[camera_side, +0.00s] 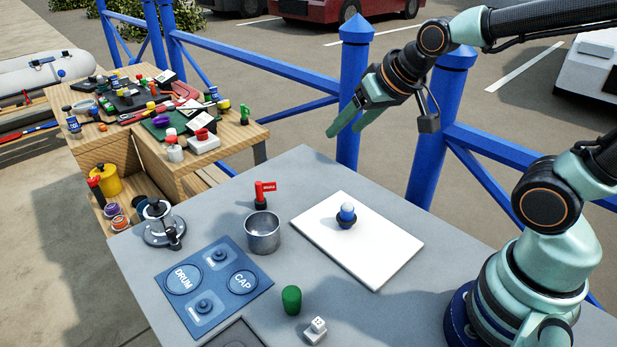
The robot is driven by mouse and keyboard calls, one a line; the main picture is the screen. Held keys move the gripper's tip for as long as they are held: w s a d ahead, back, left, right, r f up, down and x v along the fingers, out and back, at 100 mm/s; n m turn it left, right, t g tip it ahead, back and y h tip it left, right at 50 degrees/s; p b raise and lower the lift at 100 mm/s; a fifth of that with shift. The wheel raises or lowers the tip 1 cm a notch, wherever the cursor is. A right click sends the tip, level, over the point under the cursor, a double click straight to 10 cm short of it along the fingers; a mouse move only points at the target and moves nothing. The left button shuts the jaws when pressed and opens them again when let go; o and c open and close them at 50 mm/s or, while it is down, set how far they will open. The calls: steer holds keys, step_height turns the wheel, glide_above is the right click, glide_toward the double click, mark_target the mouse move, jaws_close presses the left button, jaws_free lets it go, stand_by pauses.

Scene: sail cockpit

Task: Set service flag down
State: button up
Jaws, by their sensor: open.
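The red service flag (262,191) stands upright on a small dark base on the grey table (310,169), just behind the metal cup. Small lettering on its tab is too small to read surely. My gripper (346,129) is open and empty, with its green fingers pointing down and left. It is raised, up and to the right of the flag in the picture and apart from it.
A metal cup (263,233) is right in front of the flag. A winch-like part (163,227), blue panel (245,262), green cylinder (291,300) and white block (316,331) stand around. Blue railings (355,80) run behind.

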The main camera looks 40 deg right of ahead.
steer(key=s+r+n+g, duration=0.1)
steer(key=s+n, duration=0.1)
steer(key=s, duration=0.4)
steer(key=shift+s+d+g, duration=0.3)
steer(key=shift+g, duration=0.1)
steer(key=c, duration=0.5)
steer(key=shift+w+a+r, duration=0.1)
steer(key=shift+w, duration=0.05)
jaws_close()
steer(key=m+g, duration=0.6)
glide_above(263, 204)
steer(key=s+a, duration=0.3)
steer(key=s, duration=0.2)
step_height(263, 204, down, 14)
steer(key=f, duration=0.1)
step_height(263, 204, down, 10)
steer(key=shift+w+d+r, duration=0.1)
steer(key=shift+d+r, duration=0.05)
steer(key=shift+r, duration=0.1)
steer(key=shift+w+d+f, duration=0.1)
steer(key=shift+w+d, duration=0.15)
steer(key=shift+w, duration=0.2)
steer(key=shift+w+d+f, duration=0.1)
steer(key=shift+w+d, duration=0.15)
steer(key=shift+w, duration=0.2)
steer(key=shift+w+d, duration=0.5)
steer(key=shift+w, duration=0.35)
